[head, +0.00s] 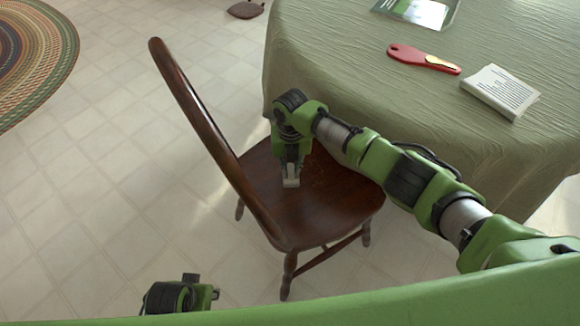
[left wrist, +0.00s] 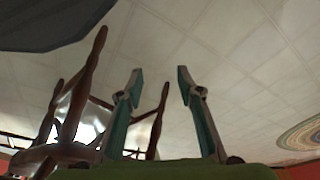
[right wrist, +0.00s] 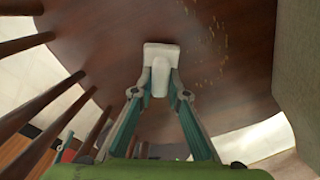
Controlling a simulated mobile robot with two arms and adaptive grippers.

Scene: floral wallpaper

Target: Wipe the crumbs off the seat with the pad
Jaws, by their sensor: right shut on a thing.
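The dark brown wooden chair's seat (head: 335,205) is below my right arm in the head view, and it fills much of the right wrist view (right wrist: 120,60). My right gripper (right wrist: 160,84) points down at the seat and is shut on the white pad (right wrist: 161,55). The pad also shows in the head view (head: 291,183), at or just above the seat; contact is unclear. Small tan crumbs (right wrist: 206,72) lie scattered on the seat to the right of the pad in the right wrist view. My left gripper (left wrist: 158,74) is open and empty, away from the seat.
The chair's curved backrest (head: 200,110) rises left of my right gripper. A table with a green cloth (head: 330,60) stands close on the right. On it lie a red-handled tool (head: 405,54), a small book (head: 500,92) and a green-edged item (head: 420,12). Tiled floor at left is mostly clear.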

